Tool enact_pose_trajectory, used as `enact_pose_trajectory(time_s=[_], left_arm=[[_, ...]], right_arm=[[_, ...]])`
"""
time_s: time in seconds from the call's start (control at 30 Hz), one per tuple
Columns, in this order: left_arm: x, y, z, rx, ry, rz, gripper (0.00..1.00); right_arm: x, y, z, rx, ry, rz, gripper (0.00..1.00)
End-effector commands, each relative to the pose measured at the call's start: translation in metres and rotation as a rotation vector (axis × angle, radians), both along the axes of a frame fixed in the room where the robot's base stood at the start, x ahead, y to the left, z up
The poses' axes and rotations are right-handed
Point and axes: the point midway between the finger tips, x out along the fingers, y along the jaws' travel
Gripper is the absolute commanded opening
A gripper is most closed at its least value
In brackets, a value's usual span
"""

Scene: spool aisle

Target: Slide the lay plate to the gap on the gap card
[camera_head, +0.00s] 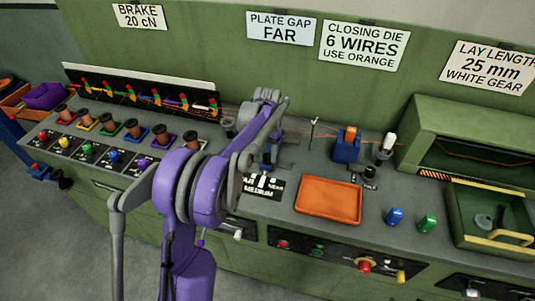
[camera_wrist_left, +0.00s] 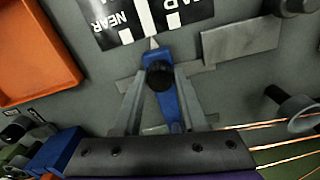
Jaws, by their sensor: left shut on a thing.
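The gap card (camera_head: 281,28) on the back wall reads "PLATE GAP FAR". The lay plate's blue slide (camera_wrist_left: 162,85), with a black knob and a pale pointer, lies between my left gripper's fingers in the wrist view. My left gripper (camera_wrist_left: 161,95) is shut on it. The pointer tip meets the edge of a black-and-white scale (camera_wrist_left: 128,20), where "NEAR" labels show. In the head view, the scale (camera_head: 262,187) shows "MEDIUM" and is partly covered by my arm. My left gripper (camera_head: 268,158) is also mostly hidden there. My right gripper is out of view.
An orange tray (camera_head: 328,200) lies right of the scale. A blue die stand (camera_head: 346,147) stands behind it, with copper wires (camera_wrist_left: 290,145) running across. Several spools (camera_head: 132,128) stand at left. Blue (camera_head: 394,216) and green (camera_head: 427,224) pieces stand at right.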

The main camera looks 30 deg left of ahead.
Motion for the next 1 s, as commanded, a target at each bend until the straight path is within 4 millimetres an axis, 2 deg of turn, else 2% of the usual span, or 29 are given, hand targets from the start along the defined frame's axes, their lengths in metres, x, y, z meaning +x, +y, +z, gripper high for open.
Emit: enact_pose_trajectory(time_s=[0.13,0.3,0.57,0.6,0.7,0.77,1.0], left_arm=[[-0.002,0.010,0.000,0.001,0.000,0.003,0.00],[-0.008,0.033,0.000,0.001,0.000,0.004,0.00],[-0.008,0.034,0.001,0.000,-0.001,0.000,0.00],[-0.008,0.034,0.001,0.000,-0.001,0.000,0.47],[-0.008,0.034,0.001,0.000,-0.001,0.000,0.65],[-0.008,0.034,0.000,0.000,-0.001,0.000,0.72],[-0.008,0.034,0.000,0.000,0.000,0.000,0.72]], right_arm=[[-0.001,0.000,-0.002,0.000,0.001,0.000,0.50],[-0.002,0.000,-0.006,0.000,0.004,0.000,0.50],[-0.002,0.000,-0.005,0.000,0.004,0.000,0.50],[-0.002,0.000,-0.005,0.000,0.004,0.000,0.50],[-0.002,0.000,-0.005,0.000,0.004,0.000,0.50],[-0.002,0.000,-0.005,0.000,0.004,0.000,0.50],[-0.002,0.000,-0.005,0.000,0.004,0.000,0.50]])
